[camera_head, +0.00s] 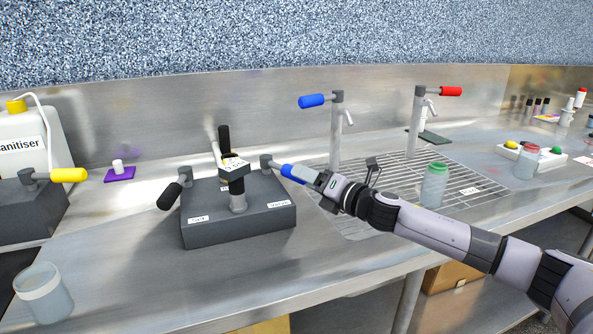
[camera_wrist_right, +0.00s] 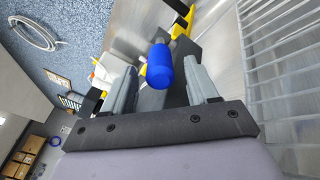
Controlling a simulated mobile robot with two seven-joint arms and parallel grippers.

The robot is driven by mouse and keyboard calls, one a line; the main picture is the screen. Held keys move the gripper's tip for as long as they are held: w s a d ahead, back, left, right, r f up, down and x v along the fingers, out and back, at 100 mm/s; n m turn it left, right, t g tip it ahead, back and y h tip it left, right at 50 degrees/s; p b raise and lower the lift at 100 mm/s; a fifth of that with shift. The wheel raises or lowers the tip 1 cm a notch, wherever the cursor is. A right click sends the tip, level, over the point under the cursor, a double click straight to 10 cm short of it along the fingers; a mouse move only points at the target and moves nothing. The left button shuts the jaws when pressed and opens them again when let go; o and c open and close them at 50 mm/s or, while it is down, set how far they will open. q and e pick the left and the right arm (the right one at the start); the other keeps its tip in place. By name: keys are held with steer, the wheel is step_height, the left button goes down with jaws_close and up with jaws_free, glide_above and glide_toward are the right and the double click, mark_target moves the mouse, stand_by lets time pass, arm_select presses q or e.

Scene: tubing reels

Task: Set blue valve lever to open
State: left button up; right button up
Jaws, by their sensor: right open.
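The blue valve lever (camera_head: 288,170) sticks out to the right from a short grey stem at the back right of a dark grey valve block (camera_head: 238,228). My right gripper (camera_head: 309,178) is at the lever's outer end. In the right wrist view, the blue lever (camera_wrist_right: 159,67) lies between the two open fingers of the gripper (camera_wrist_right: 160,80), with a gap on at least the right side. The block carries small white labels that I cannot read clearly. My left gripper is not in view.
A black lever (camera_head: 170,196) and a black upright handle (camera_head: 224,140) are on the same block. Behind stand a blue-handled tap (camera_head: 312,101) and a red-handled tap (camera_head: 451,91) over a drain grid. A green-capped bottle (camera_head: 434,186) stands behind my right arm.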

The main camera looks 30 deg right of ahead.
mark_target(283, 169)
steer(key=shift+p+x, duration=0.4)
steer(key=shift+x, duration=1.6)
jaws_close()
